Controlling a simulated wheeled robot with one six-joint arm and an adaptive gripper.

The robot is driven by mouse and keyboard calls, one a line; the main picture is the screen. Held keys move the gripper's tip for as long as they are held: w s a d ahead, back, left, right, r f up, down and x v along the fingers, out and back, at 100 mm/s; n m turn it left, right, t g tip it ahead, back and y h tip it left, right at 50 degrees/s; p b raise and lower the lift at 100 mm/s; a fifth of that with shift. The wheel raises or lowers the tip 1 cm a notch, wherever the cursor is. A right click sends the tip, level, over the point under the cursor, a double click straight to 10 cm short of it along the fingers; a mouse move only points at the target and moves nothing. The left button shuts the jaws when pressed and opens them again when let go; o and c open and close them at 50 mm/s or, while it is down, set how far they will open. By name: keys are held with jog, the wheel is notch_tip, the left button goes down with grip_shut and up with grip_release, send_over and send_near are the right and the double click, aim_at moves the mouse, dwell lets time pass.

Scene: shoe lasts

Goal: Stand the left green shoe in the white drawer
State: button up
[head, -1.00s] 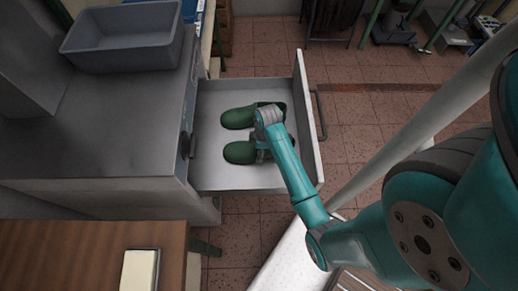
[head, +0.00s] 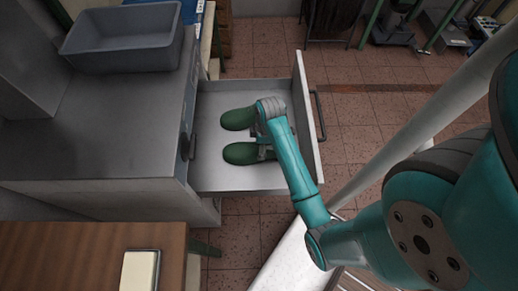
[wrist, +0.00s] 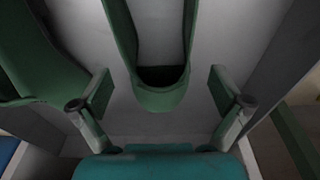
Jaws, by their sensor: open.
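Two green shoes stand side by side in the open white drawer (head: 215,178), toes to the left in the head view. The far shoe (head: 238,118) has its heel end hidden by my arm, and the near shoe (head: 242,153) is partly covered. I cannot tell which is the left one. In the wrist view my open gripper (wrist: 161,92) has one finger on each side of one shoe's heel (wrist: 162,97), with gaps on both sides. That shoe is upright with its opening up. The other shoe (wrist: 35,60) is beyond the left finger.
The drawer front (head: 307,125) rises on the right as a low wall. A grey bin (head: 123,55) sits on the metal counter (head: 95,140) to the left. A wooden table (head: 80,260) is at the lower left. Bare drawer floor shows around the shoes.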

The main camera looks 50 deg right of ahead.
notch_tip(320, 180, up, 7)
jog(key=shift+s+d+r, duration=0.15)
jog(key=shift+s+d, duration=0.1)
jog(key=shift+s, duration=0.15)
jog(key=shift+w+d, duration=0.1)
dwell(0.4)
